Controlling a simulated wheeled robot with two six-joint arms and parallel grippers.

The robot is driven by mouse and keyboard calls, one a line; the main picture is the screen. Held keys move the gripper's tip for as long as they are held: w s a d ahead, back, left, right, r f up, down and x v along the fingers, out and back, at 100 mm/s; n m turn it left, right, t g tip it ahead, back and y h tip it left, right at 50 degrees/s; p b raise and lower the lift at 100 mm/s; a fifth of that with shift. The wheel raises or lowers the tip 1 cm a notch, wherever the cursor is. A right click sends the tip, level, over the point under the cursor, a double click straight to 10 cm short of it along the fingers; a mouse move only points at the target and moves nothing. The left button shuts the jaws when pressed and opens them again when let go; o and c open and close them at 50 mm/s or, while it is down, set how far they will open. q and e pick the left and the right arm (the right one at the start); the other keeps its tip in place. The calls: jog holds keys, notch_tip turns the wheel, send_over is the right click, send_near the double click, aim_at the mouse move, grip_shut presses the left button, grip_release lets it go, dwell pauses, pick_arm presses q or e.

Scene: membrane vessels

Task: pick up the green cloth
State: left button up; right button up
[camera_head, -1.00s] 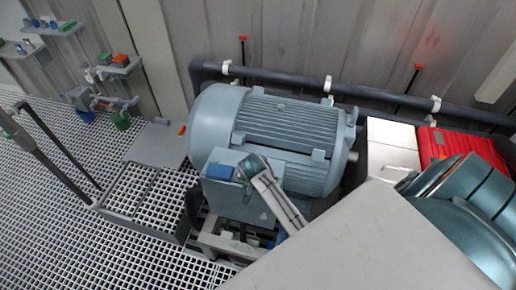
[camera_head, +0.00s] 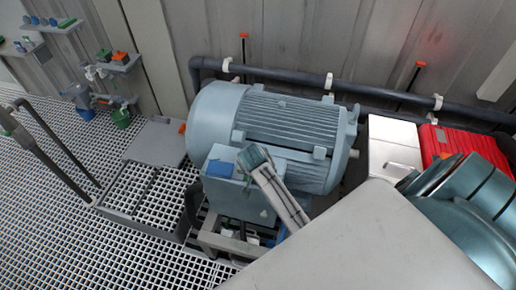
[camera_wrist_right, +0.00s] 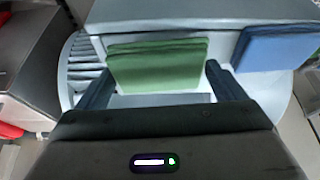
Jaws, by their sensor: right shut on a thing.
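The green cloth (camera_wrist_right: 157,66) is a folded, flat piece at the edge of a grey-blue box top in the right wrist view. My right gripper (camera_wrist_right: 160,72) has one finger at each side of the cloth and is shut on it. The cloth appears close to the box top; I cannot tell whether it still touches. In the head view my right arm reaches over the box on the front of the motor, and the cloth is mostly hidden or too small to make out there. My left gripper is not in view.
A blue cloth (camera_wrist_right: 277,47) lies beside the green one on the same box, and also shows in the head view (camera_head: 219,168). The large grey-blue motor (camera_head: 285,125) stands behind. A dark pipe (camera_head: 290,84) runs along the wall. A red case (camera_head: 455,145) stands right.

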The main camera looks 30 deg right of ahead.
jog(key=s+a+r+b, duration=0.1)
jog(key=s+a+b, duration=0.1)
jog(key=s, duration=0.5)
jog(key=s+a+r+b, duration=0.1)
jog(key=s+a+b, duration=0.2)
jog(key=s, duration=0.5)
jog(key=shift+a+r, duration=0.2)
jog(key=shift+r, duration=0.05)
